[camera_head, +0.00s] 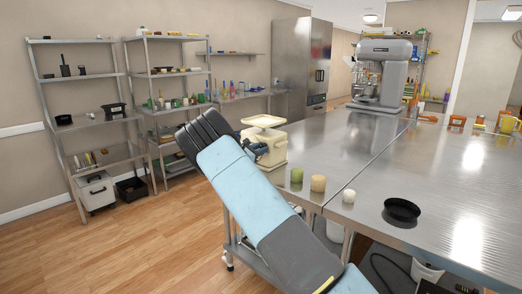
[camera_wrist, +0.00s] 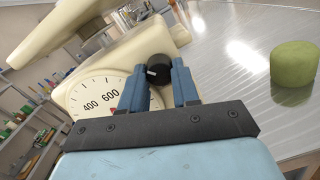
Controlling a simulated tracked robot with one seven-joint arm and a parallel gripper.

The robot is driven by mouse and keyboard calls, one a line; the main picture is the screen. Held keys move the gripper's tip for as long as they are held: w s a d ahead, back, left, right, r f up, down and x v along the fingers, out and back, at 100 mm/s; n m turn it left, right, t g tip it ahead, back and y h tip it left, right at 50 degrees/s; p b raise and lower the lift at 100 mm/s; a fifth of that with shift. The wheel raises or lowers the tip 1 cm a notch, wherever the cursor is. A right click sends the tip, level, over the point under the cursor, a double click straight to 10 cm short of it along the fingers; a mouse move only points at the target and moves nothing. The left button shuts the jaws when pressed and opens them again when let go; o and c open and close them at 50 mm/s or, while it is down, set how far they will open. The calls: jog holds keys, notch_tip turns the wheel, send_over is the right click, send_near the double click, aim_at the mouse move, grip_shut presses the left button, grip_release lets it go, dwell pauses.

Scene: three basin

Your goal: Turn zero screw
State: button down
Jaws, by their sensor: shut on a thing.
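A cream kitchen scale (camera_head: 270,122) stands near the left edge of the metal table, its flat pan on top. In the wrist view the scale (camera_wrist: 150,42) shows a white dial (camera_wrist: 98,92) with 400 and 600 readable and a small red mark. The zero screw (camera_wrist: 155,71) is a round black knob with a white line, on the scale's side by the dial. My gripper (camera_wrist: 161,76) has its two blue fingers on either side of the knob, shut on it. In the head view my gripper (camera_head: 256,150) is at the scale, partly hidden by my arm.
A black bowl (camera_head: 402,211) lies further right. A mixer (camera_head: 382,72) stands behind. The table's middle is clear.

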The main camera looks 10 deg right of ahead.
jog(key=shift+n, duration=0.7)
jog(key=c, duration=0.8)
grip_release()
jog(key=shift+n, duration=0.3)
jog(key=shift+a, duration=0.1)
jog(key=v, duration=1.3)
jog(key=shift+s+a+f, duration=0.1)
jog(key=shift+s+a, duration=0.05)
jog(key=shift+a, duration=0.05)
